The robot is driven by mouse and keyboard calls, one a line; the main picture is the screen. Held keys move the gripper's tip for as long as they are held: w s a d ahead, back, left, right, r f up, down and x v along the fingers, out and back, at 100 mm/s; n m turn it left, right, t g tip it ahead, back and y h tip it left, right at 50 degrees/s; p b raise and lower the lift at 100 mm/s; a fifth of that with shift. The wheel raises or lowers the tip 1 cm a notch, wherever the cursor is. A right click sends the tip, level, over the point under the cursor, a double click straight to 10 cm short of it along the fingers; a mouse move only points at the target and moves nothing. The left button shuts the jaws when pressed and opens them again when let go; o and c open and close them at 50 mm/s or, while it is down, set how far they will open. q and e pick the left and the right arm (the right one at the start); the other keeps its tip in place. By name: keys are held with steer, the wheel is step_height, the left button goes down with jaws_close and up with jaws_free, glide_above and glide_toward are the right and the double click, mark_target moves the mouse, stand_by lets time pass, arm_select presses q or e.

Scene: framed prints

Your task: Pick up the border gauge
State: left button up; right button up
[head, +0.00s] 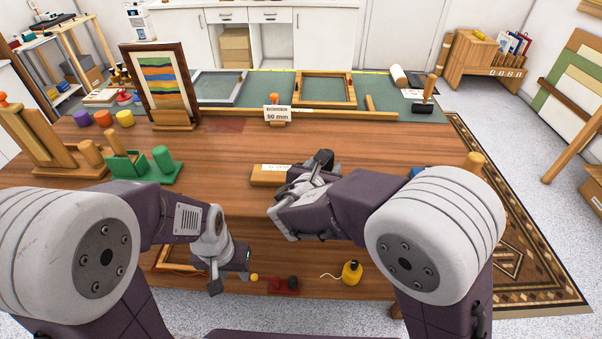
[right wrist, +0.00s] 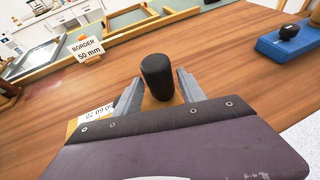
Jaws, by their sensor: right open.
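The border gauge (head: 269,174) is a yellow-brown block with a white scale label, lying on the wooden table. In the right wrist view, a black knob (right wrist: 157,76) stands between the two open fingers of my right gripper (right wrist: 159,90), with a visible gap on the right. The gauge's labelled end (right wrist: 91,115) shows at lower left there, partly covered by the gripper. My left gripper (head: 229,270) hangs low over the table's front edge; its finger gap is unclear.
A "BORDER 50 mm" card (head: 277,114) stands behind the gauge. A green stand (head: 142,165) is at left, a blue block with a black knob (right wrist: 288,42) at right. A yellow bottle (head: 351,272) sits near the front edge. Table around the gauge's left end is clear.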

steer(key=b+x, duration=0.1)
steer(key=x, duration=0.4)
steer(key=shift+w+f, duration=0.25)
steer(key=shift+f, duration=0.1)
steer(key=shift+s+r, duration=0.1)
steer(key=shift+r, duration=0.05)
jaws_close()
